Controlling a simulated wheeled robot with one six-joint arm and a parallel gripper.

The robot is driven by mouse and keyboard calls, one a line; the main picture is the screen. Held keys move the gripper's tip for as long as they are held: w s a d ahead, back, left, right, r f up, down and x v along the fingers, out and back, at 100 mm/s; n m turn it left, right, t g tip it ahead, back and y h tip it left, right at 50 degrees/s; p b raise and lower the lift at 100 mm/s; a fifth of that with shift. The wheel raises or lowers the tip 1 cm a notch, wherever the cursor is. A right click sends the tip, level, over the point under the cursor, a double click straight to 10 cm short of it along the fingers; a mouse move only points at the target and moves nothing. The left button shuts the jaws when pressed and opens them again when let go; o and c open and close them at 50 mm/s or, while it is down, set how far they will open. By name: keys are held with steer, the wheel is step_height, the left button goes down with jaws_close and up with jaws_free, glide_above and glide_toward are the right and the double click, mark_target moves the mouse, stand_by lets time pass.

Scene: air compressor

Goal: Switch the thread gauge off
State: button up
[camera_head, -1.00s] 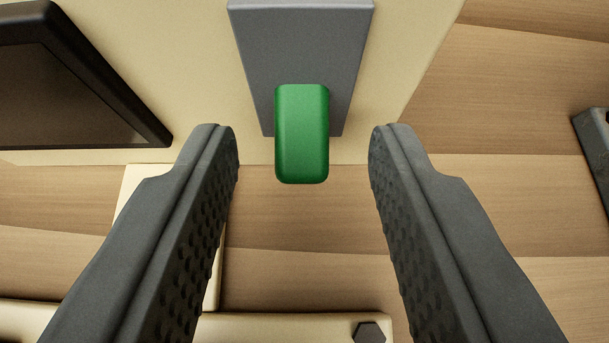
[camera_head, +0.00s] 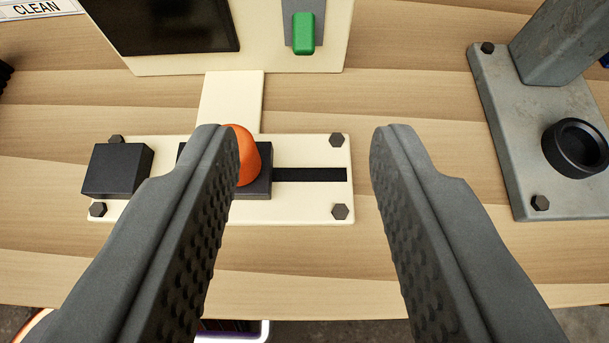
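The thread gauge is a cream unit with a dark screen (camera_head: 165,22) and a cream base plate (camera_head: 300,208) held by dark bolts. A green switch lever (camera_head: 304,33) sits on a grey plate at the top of the view, on the unit's upright panel. An orange knob (camera_head: 246,155) stands on a black slider block on the base plate, partly hidden by my left finger. My gripper (camera_head: 304,145) is open and empty, apart from the lever, which shows beyond the fingertips.
A grey metal stand (camera_head: 500,130) with a black ring-shaped part (camera_head: 577,147) is at the right. A black block (camera_head: 118,169) sits at the base plate's left end. A label reading CLEAN (camera_head: 38,9) is at the top left. Bare wooden table (camera_head: 410,90) lies between unit and stand.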

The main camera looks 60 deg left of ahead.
steer(key=shift+v, duration=0.8)
steer(key=s+r+m+t+h, duration=0.3)
steer(key=s+m+t+h, duration=0.2)
steer(key=s, duration=0.4)
steer(key=s+r+m+t+h, duration=0.2)
steer(key=s+m+t+h, duration=0.3)
steer(key=s, duration=0.5)
steer(key=shift+s+r+m+t, duration=0.25)
steer(key=shift+r+m+t, duration=0.1)
steer(key=shift+m, duration=0.25)
